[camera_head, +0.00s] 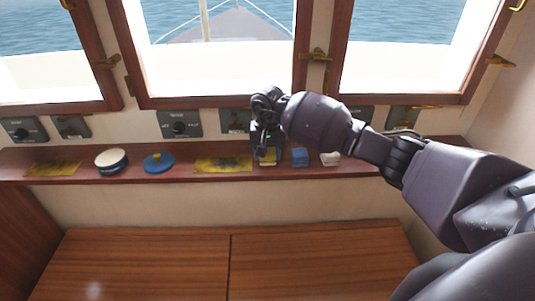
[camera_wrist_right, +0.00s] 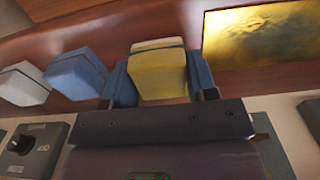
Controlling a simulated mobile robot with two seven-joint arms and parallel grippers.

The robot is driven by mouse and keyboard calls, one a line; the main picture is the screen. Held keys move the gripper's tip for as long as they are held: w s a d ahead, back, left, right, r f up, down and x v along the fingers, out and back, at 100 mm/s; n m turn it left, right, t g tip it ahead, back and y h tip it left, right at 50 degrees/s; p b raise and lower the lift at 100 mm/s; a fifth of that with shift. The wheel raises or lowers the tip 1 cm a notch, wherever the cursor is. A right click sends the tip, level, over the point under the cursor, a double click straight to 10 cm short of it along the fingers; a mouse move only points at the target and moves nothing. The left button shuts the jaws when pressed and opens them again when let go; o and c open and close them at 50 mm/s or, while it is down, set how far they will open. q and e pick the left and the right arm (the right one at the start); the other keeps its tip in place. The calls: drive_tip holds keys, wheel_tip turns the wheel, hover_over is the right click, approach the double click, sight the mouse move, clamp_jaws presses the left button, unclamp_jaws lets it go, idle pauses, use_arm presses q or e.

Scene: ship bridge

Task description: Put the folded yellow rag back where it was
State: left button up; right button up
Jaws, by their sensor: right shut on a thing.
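The folded yellow rag (camera_head: 267,156) is between the fingers of my right gripper (camera_head: 265,148), at the ledge under the windows. In the right wrist view, the yellow rag (camera_wrist_right: 158,72) sits between the two blue-grey fingers of the gripper (camera_wrist_right: 160,82), which is shut on it. The rag is in line with a folded blue rag (camera_head: 300,157) and a folded white rag (camera_head: 330,158). I cannot tell whether it touches the ledge. My left gripper is not in view.
The wooden ledge (camera_head: 205,178) also bears a stained yellow sheet (camera_head: 223,163), a blue-lidded item (camera_head: 159,162), a round white-topped tin (camera_head: 111,161) and another yellow sheet (camera_head: 53,168). Switch panels (camera_head: 180,124) line the wall above. A wooden cabinet top (camera_head: 145,262) in front is clear.

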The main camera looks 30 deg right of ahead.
drive_tip(key=shift+f, duration=0.35)
drive_tip(key=shift+f, duration=0.15)
drive_tip(key=o, duration=0.9)
